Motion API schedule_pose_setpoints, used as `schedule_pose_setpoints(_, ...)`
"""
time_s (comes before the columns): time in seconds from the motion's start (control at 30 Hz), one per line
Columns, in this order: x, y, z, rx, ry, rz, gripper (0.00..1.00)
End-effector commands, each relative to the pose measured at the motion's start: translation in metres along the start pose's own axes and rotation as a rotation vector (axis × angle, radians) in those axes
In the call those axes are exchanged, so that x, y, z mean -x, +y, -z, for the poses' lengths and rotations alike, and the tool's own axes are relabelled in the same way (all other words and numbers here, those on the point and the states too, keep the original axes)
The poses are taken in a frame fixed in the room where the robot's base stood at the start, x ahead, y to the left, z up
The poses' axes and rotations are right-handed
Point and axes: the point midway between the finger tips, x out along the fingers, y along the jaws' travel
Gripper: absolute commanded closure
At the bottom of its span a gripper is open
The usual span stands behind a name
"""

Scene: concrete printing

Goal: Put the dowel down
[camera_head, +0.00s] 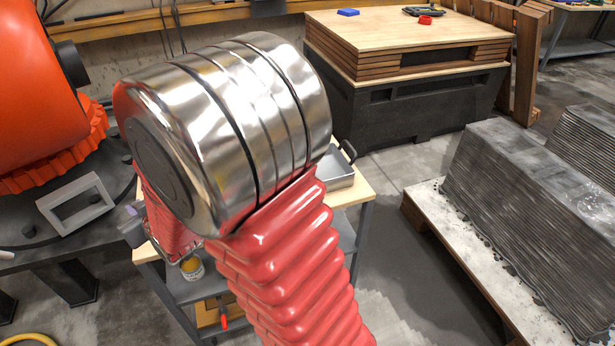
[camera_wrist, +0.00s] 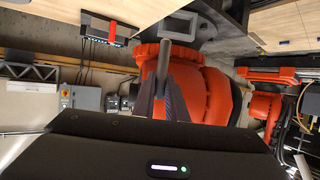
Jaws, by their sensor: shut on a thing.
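In the wrist view the dowel (camera_wrist: 163,61) is a slim grey rod that stands nearly upright in the picture. Its lower part runs down between the dark fingers of my gripper (camera_wrist: 161,98), which is shut on it. The dowel's upper end in the picture stands clear of the fingers, in front of an orange machine. I cannot tell from this view whether that end touches anything.
The head view shows a small wooden-topped cart (camera_head: 351,190) with a metal tray (camera_head: 334,170) behind my arm. A black crate (camera_head: 405,105) under wooden boards stands at the back. Layered concrete blocks (camera_head: 535,215) sit on a pallet at right. A big orange machine (camera_head: 40,80) stands at left.

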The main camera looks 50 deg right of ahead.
Motion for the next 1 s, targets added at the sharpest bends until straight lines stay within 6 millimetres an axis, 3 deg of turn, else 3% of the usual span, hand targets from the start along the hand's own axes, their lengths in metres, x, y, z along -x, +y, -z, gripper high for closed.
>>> schedule_pose_setpoints(0.53,-0.003,0.167,0.006,-0.068,0.023,-0.16,1.0)
schedule_pose_setpoints(1.0,0.038,0.321,-0.011,-0.123,0.024,-0.305,1.0)
